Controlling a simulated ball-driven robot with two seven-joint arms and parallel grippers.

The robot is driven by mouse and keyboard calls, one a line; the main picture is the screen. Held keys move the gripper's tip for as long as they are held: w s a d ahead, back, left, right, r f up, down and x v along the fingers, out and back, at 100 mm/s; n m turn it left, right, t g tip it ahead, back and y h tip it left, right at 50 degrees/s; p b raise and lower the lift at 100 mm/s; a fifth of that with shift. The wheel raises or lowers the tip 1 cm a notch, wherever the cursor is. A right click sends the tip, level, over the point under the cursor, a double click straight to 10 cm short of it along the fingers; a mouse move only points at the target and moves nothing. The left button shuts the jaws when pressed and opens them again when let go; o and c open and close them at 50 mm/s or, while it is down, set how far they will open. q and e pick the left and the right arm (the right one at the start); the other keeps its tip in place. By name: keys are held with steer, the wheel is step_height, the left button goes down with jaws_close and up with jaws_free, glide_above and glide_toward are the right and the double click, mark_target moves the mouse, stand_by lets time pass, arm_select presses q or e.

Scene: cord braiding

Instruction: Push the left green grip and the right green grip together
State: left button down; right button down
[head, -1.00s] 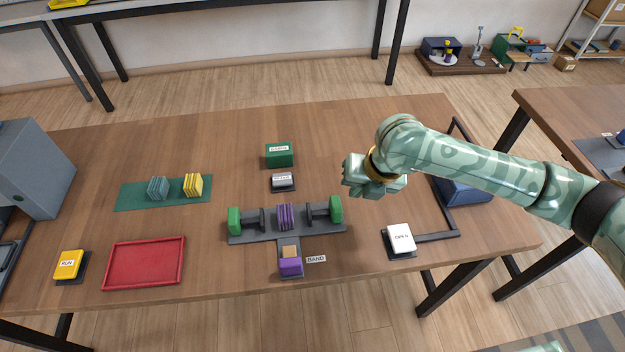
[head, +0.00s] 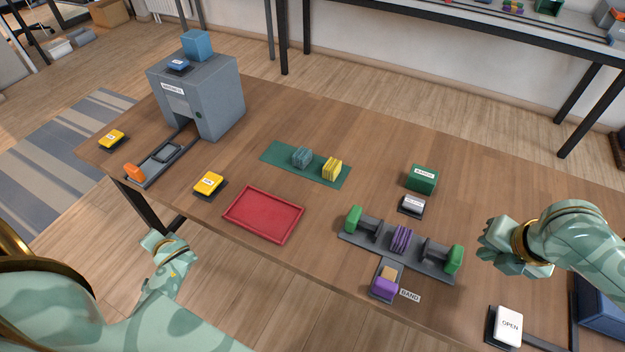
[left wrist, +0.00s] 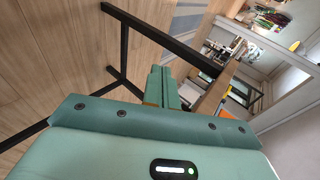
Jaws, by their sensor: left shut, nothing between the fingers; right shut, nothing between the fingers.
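The left green grip (head: 352,219) and the right green grip (head: 454,259) stand at opposite ends of a grey rail base (head: 350,241), each joined to a dark pusher. They are apart, with a bundle of purple cords (head: 401,239) upright between them. My right gripper (head: 491,256) is shut and empty, just right of the right green grip, above the table. My left gripper (head: 157,256) is shut and empty, off the table's front edge, far left of the grips. It also shows in the left wrist view (left wrist: 162,85).
A purple block (head: 384,289) sits at the rail's front, by the BAND label. A red tray (head: 264,214), a yellow button (head: 208,183) and a green mat (head: 283,160) with cord bundles lie left. A green box (head: 421,178) stands behind; a white OPEN button (head: 508,325) is front right.

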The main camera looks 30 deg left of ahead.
mark_target(364, 223)
arm_select(q)
steer(key=a+r+n+g+y, duration=0.2)
steer(key=a+r+n, duration=0.15)
steer(key=r, duration=0.75)
steer(key=a+r+n+g+y, duration=0.2)
steer(key=a+r, duration=0.2)
steer(key=r, duration=0.6)
steer(key=w+d+f+m+t+h, duration=0.2)
steer(key=w+d+m+t+h, duration=0.7)
steer(key=w+d, duration=1.7)
steer(key=s+d+r+m+g+h, duration=0.1)
steer(key=d+m+g+h, duration=0.25)
steer(key=d+m, duration=0.75)
steer(key=s+d+r+m+g+h, duration=0.15)
steer(key=d+m+g, duration=0.25)
steer(key=d+m, duration=0.8)
steer(key=shift+t+h, duration=0.25)
steer(key=shift+h, duration=0.05)
steer(key=f, duration=0.7)
steer(key=shift+w+a+f, duration=0.15)
steer(key=shift+a+f, duration=0.05)
